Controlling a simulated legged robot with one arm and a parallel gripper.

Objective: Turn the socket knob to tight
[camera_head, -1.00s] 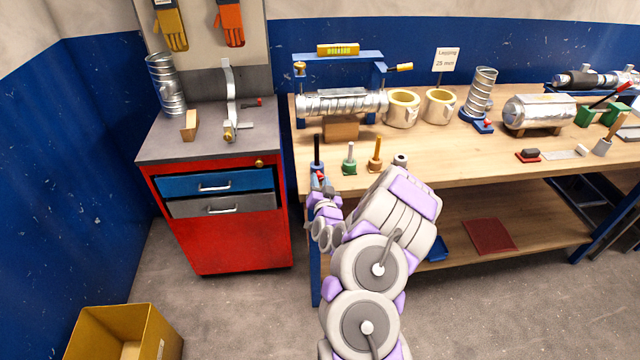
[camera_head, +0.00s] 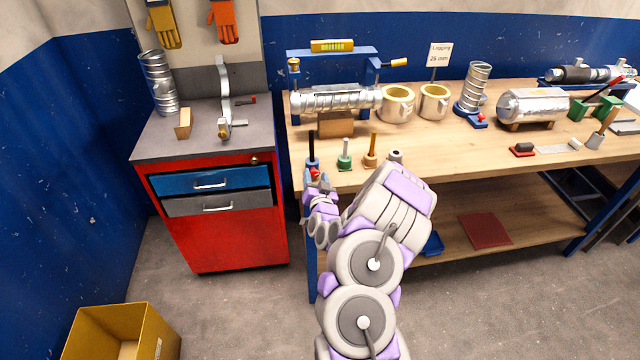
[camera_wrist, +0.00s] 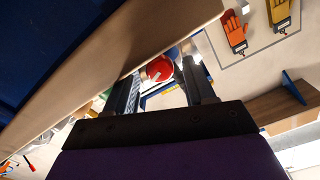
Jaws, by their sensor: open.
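The red socket knob (camera_head: 315,174), with a pale mark on its face, sits at the near left edge of the workbench, below a blue holder with a black-handled tool (camera_head: 311,150). In the wrist view the red knob (camera_wrist: 160,69) shows between the fingertips of my gripper (camera_wrist: 162,75). The two dark fingers are apart. I cannot tell whether they touch the knob. In the head view my gripper (camera_head: 317,190) is at the bench's front left corner, just below the knob, and my arm hides part of the bench edge.
Green-based (camera_head: 345,155) and orange-handled (camera_head: 372,150) tools stand close right of the knob on the workbench (camera_head: 450,150). A red cabinet (camera_head: 225,235) stands left, across a narrow gap. A yellow box (camera_head: 120,335) is on the floor. The wrist view shows the bench's edge close by.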

